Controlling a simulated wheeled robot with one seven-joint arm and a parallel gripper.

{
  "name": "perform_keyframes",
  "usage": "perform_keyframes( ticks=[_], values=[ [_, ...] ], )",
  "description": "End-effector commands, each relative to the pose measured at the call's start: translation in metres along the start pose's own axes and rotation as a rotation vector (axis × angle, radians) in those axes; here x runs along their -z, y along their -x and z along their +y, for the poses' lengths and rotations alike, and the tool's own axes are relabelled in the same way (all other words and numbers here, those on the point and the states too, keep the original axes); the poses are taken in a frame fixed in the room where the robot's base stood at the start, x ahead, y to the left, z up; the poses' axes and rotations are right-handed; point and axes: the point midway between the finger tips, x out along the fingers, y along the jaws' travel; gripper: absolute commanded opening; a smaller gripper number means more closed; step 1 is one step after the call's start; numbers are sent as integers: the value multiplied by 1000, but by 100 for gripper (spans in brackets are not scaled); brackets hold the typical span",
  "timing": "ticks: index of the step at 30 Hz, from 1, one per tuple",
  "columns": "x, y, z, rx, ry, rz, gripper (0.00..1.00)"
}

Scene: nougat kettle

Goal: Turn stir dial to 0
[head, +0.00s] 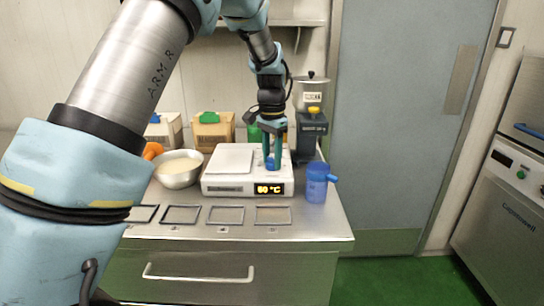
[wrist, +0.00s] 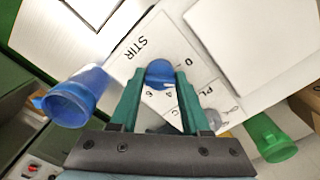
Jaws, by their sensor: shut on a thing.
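The stir dial is a small blue knob (wrist: 160,73) on the white hotplate unit (head: 218,184); it also shows in the head view (head: 270,163). The printed word STIR (wrist: 128,49) and scale marks, including a 0, lie around it in the wrist view. My gripper (head: 271,158) points down onto the unit's right part. In the wrist view my gripper (wrist: 159,80) has its two green fingers shut on the dial, one on each side. The dial's setting cannot be read, as the fingers cover part of its scale. The display (head: 269,189) reads 60 °C.
Framed trays (head: 226,215) line the counter's front. A dark grinder-like machine (head: 311,135) and cardboard boxes (head: 212,132) stand behind. A green cup (wrist: 271,138) is near.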

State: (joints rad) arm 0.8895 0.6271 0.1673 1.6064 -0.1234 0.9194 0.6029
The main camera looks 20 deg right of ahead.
Motion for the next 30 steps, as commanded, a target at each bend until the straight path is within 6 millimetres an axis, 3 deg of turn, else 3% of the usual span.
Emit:
perform_keyframes(
  ticks=[15,30],
  values=[
    [1,1,0,0,372,3,0],
    [1,1,0,1,469,3,0]
  ],
)
